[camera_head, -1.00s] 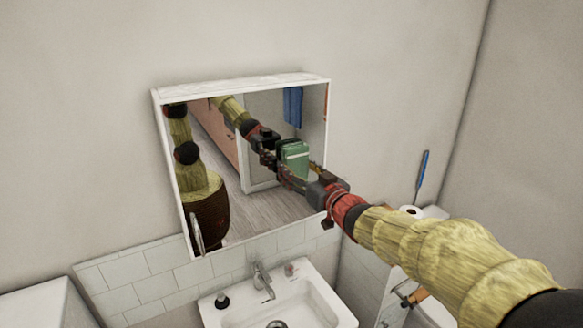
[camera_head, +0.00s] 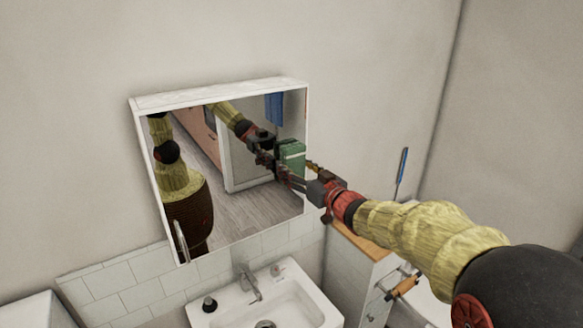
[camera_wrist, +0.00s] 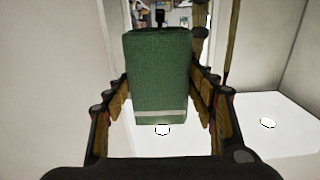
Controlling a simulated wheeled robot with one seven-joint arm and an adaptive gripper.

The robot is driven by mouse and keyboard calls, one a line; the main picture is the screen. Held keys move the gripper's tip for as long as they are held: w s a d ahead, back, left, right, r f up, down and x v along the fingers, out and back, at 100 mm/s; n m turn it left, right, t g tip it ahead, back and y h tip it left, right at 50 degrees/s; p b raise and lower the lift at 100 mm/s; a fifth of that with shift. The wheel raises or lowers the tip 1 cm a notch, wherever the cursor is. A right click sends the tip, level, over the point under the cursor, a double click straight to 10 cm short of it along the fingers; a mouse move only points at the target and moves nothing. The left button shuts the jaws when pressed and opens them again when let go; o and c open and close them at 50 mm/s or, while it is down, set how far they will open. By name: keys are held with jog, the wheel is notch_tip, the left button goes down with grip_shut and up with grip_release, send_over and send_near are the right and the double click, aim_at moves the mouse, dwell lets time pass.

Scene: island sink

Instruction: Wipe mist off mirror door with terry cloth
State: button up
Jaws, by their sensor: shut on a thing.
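The mirror door (camera_head: 245,215) is the front of a white-framed wall cabinet above the sink. It reflects my arm and the room, and I cannot make out mist on it. My gripper (camera_head: 284,172) is at the mirror's right part, shut on the green terry cloth (camera_head: 292,151). In the wrist view the cloth (camera_wrist: 160,65) is a thick folded pad with a pale stripe near its lower edge, between the two fingers. Reflection and real parts overlap, so I cannot tell whether the cloth touches the glass.
A white sink (camera_head: 285,307) with a faucet (camera_head: 249,283) and a dark-topped bottle (camera_head: 209,305) is below the mirror. A wood-topped white cabinet (camera_head: 350,270) stands right of it. A blue-handled item (camera_head: 402,170) is by the right wall. Wall left of the mirror is clear.

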jog(key=shift+s, duration=0.1)
jog(key=shift+v, duration=3)
jog(key=shift+s, duration=0.1)
jog(key=shift+p+v, duration=0.5)
jog(key=shift+v, duration=0.85)
